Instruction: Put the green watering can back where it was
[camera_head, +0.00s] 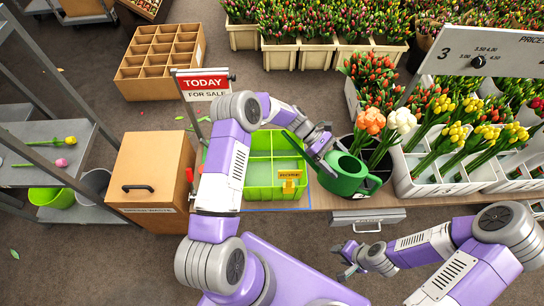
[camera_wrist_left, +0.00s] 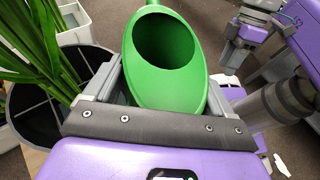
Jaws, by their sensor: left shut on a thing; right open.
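The green watering can (camera_head: 346,180) is in my left gripper (camera_head: 322,148), at the right of the green crate in the head view. Its spout points up and left. The left wrist view shows the can's open mouth (camera_wrist_left: 165,45) between the two fingers of that gripper (camera_wrist_left: 163,75). The can covers part of a round black divided bucket (camera_head: 376,184), which holds orange and white tulips (camera_head: 371,122). I cannot tell whether the can touches anything below. My right gripper (camera_head: 347,262) is open and empty, low in front of the table.
The green divided crate (camera_head: 258,192) stands on the table with a small yellow sign (camera_head: 290,177). White tulip trays (camera_head: 430,187) crowd the right. A wooden box (camera_head: 150,170) with a black handle stands left.

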